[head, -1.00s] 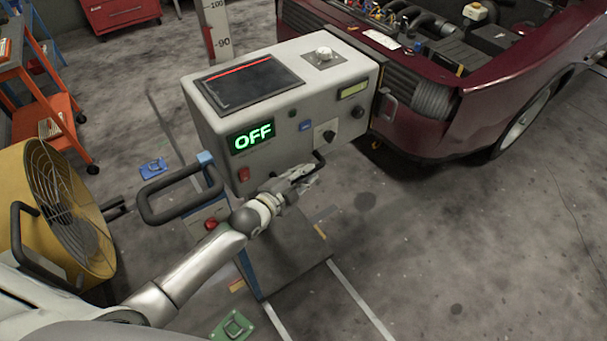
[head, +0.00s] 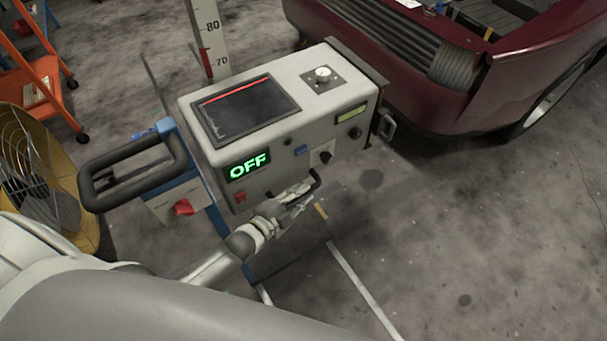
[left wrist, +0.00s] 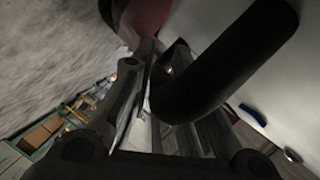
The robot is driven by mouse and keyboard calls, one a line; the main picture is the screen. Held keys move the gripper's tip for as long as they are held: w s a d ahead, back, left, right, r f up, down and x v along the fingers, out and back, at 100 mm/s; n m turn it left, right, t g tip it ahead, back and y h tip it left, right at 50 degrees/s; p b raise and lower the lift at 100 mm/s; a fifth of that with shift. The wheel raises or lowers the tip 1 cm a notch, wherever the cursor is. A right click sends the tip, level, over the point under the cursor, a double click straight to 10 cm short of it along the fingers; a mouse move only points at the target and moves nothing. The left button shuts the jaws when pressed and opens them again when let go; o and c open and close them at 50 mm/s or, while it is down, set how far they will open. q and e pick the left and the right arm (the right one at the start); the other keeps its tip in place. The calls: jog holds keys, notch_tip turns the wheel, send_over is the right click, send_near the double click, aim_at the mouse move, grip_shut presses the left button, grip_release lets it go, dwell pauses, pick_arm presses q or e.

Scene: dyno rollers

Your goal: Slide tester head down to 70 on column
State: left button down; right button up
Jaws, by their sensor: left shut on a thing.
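The tester head (head: 230,160) is a pale grey box with a dark screen on top and a green "OFF" display on its front. It sits on the upright scale column (head: 211,30). The labels 80 and 70 show above the head, with 70 just over its top rear edge and a red mark (head: 206,62) beside it. My left gripper (head: 300,196) is shut on the dark handle (head: 317,180) on the head's front. In the left wrist view the handle (left wrist: 225,62) is a thick black bar between the fingers. My right gripper is not in view.
A dark red car (head: 420,100) with its front open stands behind and right. A yellow fan (head: 40,190) and orange shelf cart (head: 40,85) stand farther left. Floor at right is clear.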

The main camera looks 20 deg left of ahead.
pick_arm(q)
jog(key=shift+s+f+b, duration=0.1)
jog(key=shift+f+b, duration=1.55)
jog(key=shift+f, duration=1.1)
jog(key=c, duration=1.6)
grip_release()
jog(key=shift+o, duration=0.9)
jog(key=v, duration=1.2)
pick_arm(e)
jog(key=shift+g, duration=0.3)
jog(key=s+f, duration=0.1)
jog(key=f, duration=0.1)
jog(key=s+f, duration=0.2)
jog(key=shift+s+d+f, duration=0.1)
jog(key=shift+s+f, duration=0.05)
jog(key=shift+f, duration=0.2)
